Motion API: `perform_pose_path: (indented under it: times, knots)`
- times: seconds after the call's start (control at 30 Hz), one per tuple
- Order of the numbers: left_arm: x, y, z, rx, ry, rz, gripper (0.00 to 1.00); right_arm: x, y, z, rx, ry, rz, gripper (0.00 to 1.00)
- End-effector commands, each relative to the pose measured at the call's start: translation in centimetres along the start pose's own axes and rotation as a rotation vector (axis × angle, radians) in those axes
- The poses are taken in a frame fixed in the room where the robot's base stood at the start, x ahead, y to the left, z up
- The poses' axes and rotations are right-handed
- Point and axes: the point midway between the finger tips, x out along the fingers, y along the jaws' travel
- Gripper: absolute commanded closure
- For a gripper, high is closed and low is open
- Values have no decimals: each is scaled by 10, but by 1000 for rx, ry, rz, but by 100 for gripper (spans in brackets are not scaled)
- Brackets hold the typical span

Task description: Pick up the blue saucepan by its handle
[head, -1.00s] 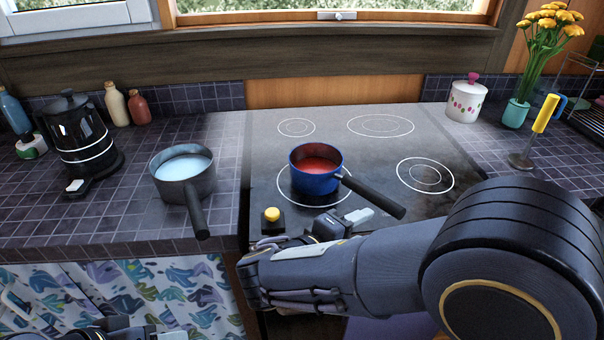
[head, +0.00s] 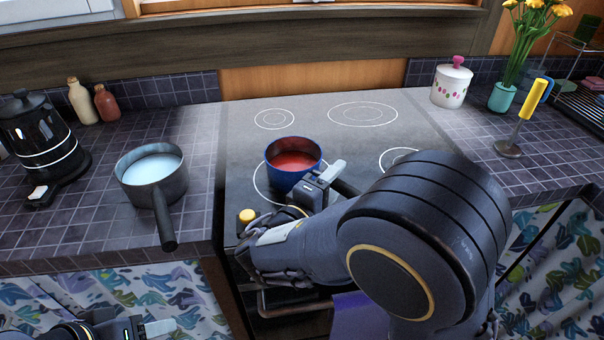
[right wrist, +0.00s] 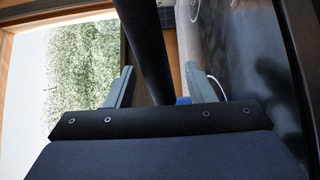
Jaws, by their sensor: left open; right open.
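The blue saucepan (head: 290,179), with red contents, stands on the stove; its dark handle (head: 347,188) points toward the lower right, partly hidden by my right arm. My right gripper (head: 328,178) is open beside the pan, at the handle. In the right wrist view the dark handle (right wrist: 147,45) runs between the two spread fingers of the right gripper (right wrist: 160,85), with a gap on each side. A sliver of blue also shows there. My left gripper (head: 150,328) is open and empty, low at the left, in front of the counter.
A grey saucepan (head: 152,177) with pale contents stands on the tiled counter (head: 85,225) to the left, near a black kettle (head: 40,145). A yellow knob (head: 247,216) sits at the stove's front left. A white jar (head: 451,86) stands back right. The rear stovetop is clear.

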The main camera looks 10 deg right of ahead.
Motion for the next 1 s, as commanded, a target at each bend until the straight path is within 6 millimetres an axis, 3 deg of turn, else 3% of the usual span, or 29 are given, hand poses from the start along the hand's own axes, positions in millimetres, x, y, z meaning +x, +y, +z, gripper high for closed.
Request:
perform_pose_path:
  times: [0.23,0.6,1.0]
  knots:
    - [0,0,0,0,0,0,47,2,0,0,0,1,-1,52]
    - [0,0,0,0,0,0,47,1,0,0,0,1,-1,100]
    - [0,0,0,0,0,0,47,1,2,-1,4,1,2,100]
